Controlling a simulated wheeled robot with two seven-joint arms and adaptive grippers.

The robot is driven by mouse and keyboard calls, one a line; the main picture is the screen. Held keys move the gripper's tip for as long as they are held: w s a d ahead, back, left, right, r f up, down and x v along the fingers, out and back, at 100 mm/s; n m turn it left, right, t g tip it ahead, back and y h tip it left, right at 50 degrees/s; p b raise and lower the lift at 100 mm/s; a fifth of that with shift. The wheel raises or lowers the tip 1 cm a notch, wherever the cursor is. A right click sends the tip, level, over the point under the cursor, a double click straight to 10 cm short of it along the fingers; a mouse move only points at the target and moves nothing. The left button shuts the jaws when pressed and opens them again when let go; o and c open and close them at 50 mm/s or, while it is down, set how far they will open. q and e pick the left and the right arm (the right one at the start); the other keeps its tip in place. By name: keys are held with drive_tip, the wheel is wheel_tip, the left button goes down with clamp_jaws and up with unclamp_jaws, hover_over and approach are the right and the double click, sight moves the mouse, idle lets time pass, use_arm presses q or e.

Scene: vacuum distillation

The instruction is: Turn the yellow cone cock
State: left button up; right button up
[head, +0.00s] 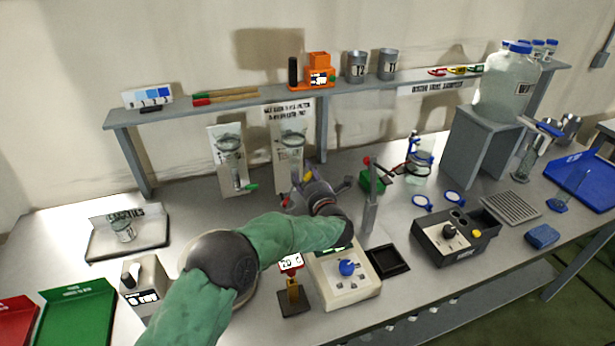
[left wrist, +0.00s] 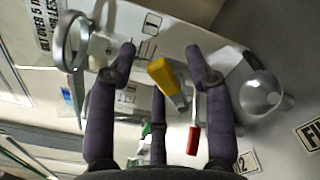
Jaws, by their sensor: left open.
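The yellow cone cock (left wrist: 165,76) shows in the left wrist view as a yellow handle on a pale stem. It lies between the spread fingers of my left gripper (left wrist: 160,60), with visible gaps on both sides. In the head view the yellow cock (head: 308,175) is a small spot beside my left gripper (head: 318,188), in front of the wall-side glassware. The gripper is open and empty. Its fingers hide part of the apparatus behind. My right gripper is not in view.
A red handle (left wrist: 193,140) hangs close to the right finger in the left wrist view. A clear round glass piece (left wrist: 262,92) is at right and a metal ring (left wrist: 70,42) at left. A stirrer plate (head: 347,270) stands below my arm in the head view.

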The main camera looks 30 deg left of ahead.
use_arm(q)
clamp_jaws()
drive_tip(key=shift+d+f+m, duration=0.1)
drive_tip(key=shift+m, duration=0.2)
drive_tip(key=m, duration=0.2)
drive_tip(key=f+m, duration=0.1)
drive_tip(key=shift+w+d, duration=0.25)
drive_tip(key=shift+w, duration=0.1)
drive_tip(key=m, duration=0.2)
drive_tip(key=f+m, duration=0.1)
drive_tip(key=m, duration=0.1)
drive_tip(key=m+p, duration=0.1)
drive_tip(key=shift+w+d+f+m, duration=0.25)
drive_tip(key=shift+f+m, duration=0.05)
drive_tip(key=shift+m, duration=0.1)
drive_tip(key=shift+f, duration=0.1)
unclamp_jaws()
